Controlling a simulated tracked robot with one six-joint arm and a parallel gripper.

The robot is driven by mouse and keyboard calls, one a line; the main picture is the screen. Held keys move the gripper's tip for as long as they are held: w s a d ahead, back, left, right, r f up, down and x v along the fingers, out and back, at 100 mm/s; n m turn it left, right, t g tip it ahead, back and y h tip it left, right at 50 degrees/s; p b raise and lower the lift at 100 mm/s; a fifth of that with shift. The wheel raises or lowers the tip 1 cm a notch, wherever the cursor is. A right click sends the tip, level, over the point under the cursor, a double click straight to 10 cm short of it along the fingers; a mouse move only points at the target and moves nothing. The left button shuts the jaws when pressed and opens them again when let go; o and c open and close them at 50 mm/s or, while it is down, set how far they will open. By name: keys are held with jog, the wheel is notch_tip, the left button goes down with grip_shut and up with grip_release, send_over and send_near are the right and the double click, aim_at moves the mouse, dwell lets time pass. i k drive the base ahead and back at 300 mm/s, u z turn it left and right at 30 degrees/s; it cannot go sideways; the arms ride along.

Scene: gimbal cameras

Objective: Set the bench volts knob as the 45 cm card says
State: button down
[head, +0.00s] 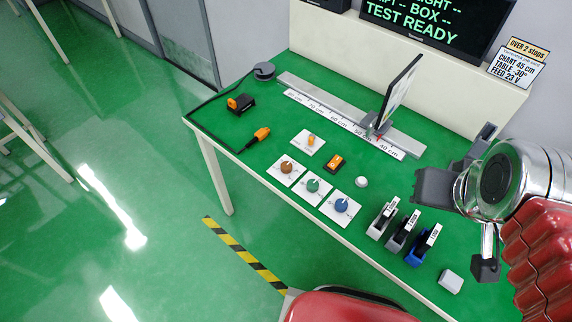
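Three round knobs stand in a row on white plates on the green bench: a brown one (286,168), a green one (312,186) and a blue one (341,205). Their plate markings are too small to read, so I cannot tell which is the volts knob. A white card (515,70) on the back ledge at right reads "CHART 45 cm, TABLE -30°, FEED 23 V". An orange card (528,49) above it reads "OVER 2 stops". My gripper (452,188) is over the bench's right side, apart from the knobs; its fingertips are not clear and no held object shows.
A rail with a centimetre scale (333,108) carries an upright panel (400,92). A screen (425,22) reads "TEST READY".

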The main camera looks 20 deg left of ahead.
aim_at(286, 166)
jog(key=u, duration=1.65)
jog(key=i, duration=0.35)
jog(key=u, duration=0.45)
